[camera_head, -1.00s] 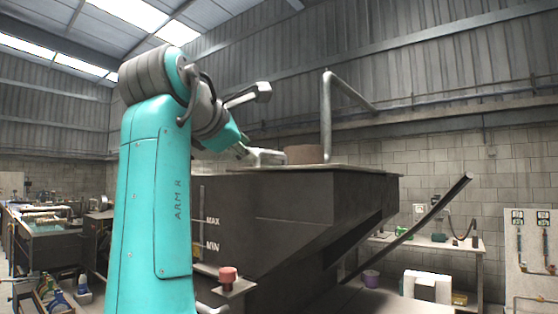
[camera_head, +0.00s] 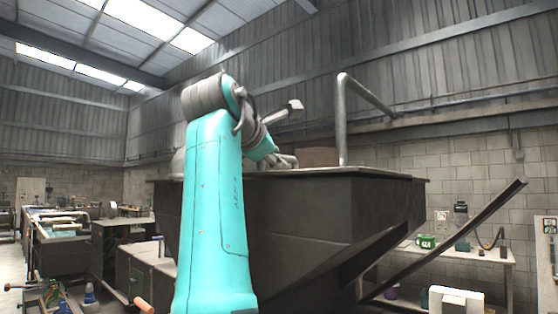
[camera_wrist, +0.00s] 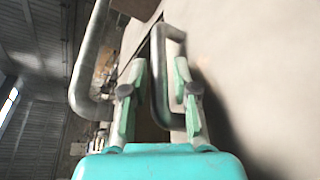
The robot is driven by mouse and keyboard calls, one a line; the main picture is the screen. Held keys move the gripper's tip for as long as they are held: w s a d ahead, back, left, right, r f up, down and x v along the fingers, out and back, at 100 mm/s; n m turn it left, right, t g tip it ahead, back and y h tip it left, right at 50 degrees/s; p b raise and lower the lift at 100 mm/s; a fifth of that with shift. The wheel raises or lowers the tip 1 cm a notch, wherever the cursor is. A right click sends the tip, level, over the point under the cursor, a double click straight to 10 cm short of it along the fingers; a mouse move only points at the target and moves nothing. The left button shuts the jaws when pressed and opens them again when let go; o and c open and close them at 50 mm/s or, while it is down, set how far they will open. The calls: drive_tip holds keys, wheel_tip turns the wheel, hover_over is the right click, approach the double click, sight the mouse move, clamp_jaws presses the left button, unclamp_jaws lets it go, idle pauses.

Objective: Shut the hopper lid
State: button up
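The hopper (camera_head: 290,215) is a big dark steel bin with sloping sides, in the middle of the head view. My gripper (camera_wrist: 160,75) is at its top edge, small and partly hidden in the head view. In the wrist view its two green-padded fingers stand apart, on either side of a bent metal bar handle (camera_wrist: 158,85). I cannot tell whether either pad touches it. The handle is beside a flat beige surface (camera_wrist: 245,70), which looks like the lid. How far the lid stands open cannot be told.
A bent grey pipe (camera_head: 342,125) rises from the hopper's top, and it passes left of my fingers in the wrist view (camera_wrist: 88,60). A dark sloping bar (camera_head: 455,235) juts out at the right. Benches (camera_head: 125,222) stand at the left, a shelf table (camera_head: 470,255) at the right.

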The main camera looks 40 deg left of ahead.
drive_tip(key=shift+x, duration=1.45)
clamp_jaws()
